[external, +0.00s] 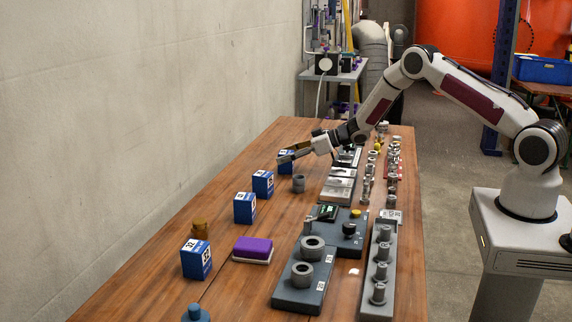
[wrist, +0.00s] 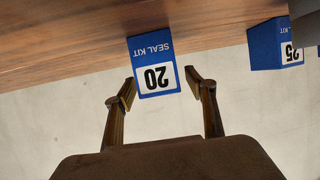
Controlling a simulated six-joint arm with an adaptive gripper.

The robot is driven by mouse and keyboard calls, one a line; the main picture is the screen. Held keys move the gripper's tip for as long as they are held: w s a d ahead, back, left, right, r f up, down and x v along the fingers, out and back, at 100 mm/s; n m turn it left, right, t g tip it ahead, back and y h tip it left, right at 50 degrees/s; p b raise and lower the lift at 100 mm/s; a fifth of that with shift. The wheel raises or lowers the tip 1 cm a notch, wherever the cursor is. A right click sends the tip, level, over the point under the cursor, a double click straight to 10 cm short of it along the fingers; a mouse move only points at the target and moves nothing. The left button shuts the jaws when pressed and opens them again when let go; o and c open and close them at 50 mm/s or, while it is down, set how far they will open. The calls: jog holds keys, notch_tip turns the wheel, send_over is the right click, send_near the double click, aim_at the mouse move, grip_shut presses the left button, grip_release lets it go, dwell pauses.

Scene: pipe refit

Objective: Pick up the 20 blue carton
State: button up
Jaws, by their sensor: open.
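The blue 20 carton (wrist: 157,67) stands on the wooden table, with a white label reading SEAL KIT 20 that appears upside down in the wrist view. In the external view, the farthest blue carton (external: 288,168) is partly hidden by my gripper (external: 284,155). In the wrist view, my gripper (wrist: 161,87) is open, with one fingertip on each side of the 20 carton's label face. A gap shows on both sides, and nothing is held. I cannot tell how deep the carton sits between the fingers.
A 25 carton (wrist: 275,45) stands to the right in the wrist view. Blue cartons (external: 263,184), (external: 244,208) and (external: 196,259) line the table's left side. A grey fitting (external: 298,184) stands close by my gripper. Pipe fixtures (external: 305,270) fill the right side.

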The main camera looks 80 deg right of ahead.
aim_at(286, 152)
jog(key=c, duration=1.2)
jog(key=shift+r, duration=0.15)
jog(key=shift+r, duration=4.85)
